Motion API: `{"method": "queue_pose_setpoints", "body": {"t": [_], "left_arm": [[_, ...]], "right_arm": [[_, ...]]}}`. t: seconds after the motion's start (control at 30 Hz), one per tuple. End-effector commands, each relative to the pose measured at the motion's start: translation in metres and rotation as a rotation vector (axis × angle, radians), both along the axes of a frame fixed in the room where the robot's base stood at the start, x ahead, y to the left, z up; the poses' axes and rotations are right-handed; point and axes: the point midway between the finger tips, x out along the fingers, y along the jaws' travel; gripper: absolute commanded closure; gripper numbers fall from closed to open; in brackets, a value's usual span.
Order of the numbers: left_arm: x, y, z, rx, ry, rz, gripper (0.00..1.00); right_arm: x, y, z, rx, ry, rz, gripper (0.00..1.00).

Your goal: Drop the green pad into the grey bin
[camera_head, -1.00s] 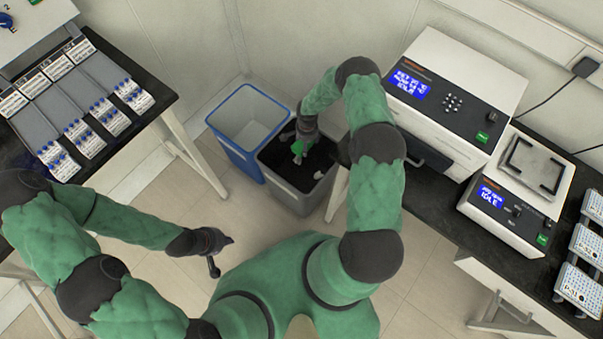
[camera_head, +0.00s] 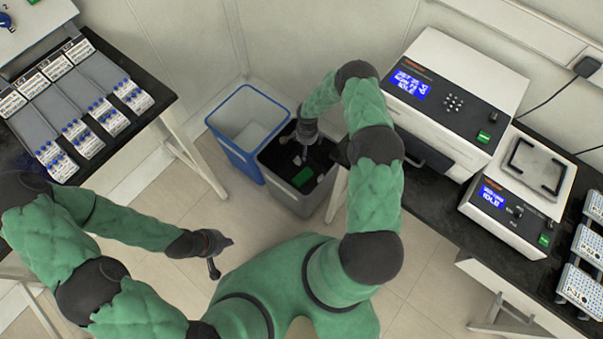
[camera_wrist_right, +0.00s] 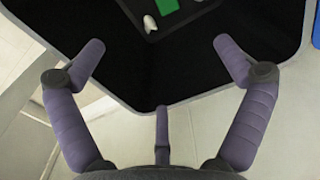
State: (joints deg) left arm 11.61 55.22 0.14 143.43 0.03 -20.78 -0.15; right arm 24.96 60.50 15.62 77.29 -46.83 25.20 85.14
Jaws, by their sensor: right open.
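The green pad (camera_head: 303,177) lies inside the grey bin (camera_head: 291,199), on the dark bottom or contents. It also shows at the top edge of the right wrist view (camera_wrist_right: 180,8), partly cut off. My right gripper (camera_head: 300,157) is over the bin's opening, pointing down, open and empty. In the right wrist view its spread fingers (camera_wrist_right: 160,48) are apart from the pad, with dark bin interior between them. My left gripper (camera_head: 222,257) hangs over the floor at lower left of the bin, fingers apart and empty.
A blue-rimmed bin (camera_head: 243,160) stands against the grey bin's left side. A bench with racks (camera_head: 90,110) is at the left. A bench with a white instrument (camera_head: 455,90) and a scale-like device (camera_head: 515,195) is at the right. A small white item (camera_head: 320,177) lies in the grey bin.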

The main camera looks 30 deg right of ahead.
Motion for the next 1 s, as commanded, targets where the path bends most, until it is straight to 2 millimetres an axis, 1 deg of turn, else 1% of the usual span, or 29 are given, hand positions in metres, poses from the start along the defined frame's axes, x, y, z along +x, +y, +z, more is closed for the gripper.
{"method": "queue_pose_setpoints", "body": {"t": [0.17, 0.27, 0.6, 0.73, 0.83, 1.0], "left_arm": [[0.000, 0.000, 0.000, 0.000, 0.000, 0.000, 1.00], [0.000, 0.000, 0.000, 0.000, 0.000, 0.000, 1.00], [0.000, 0.000, 0.000, 0.000, 0.000, 0.000, 1.00], [0.000, 0.000, 0.000, 0.000, 0.000, 0.000, 1.00], [0.000, 0.000, 0.000, 0.000, 0.000, 0.000, 1.00], [0.000, 0.000, 0.000, 0.000, 0.000, 0.000, 1.00]], "right_arm": [[0.001, 0.000, 0.010, -0.001, -0.001, 0.000, 0.00], [0.001, 0.000, 0.023, -0.001, -0.001, 0.000, 0.00], [0.001, 0.000, 0.084, -0.001, -0.003, 0.001, 0.00], [0.001, -0.001, 0.102, -0.001, -0.002, -0.001, 0.00], [0.001, 0.000, 0.112, -0.001, -0.001, 0.001, 0.00], [0.000, 0.000, 0.119, 0.001, 0.000, 0.000, 0.00]]}}
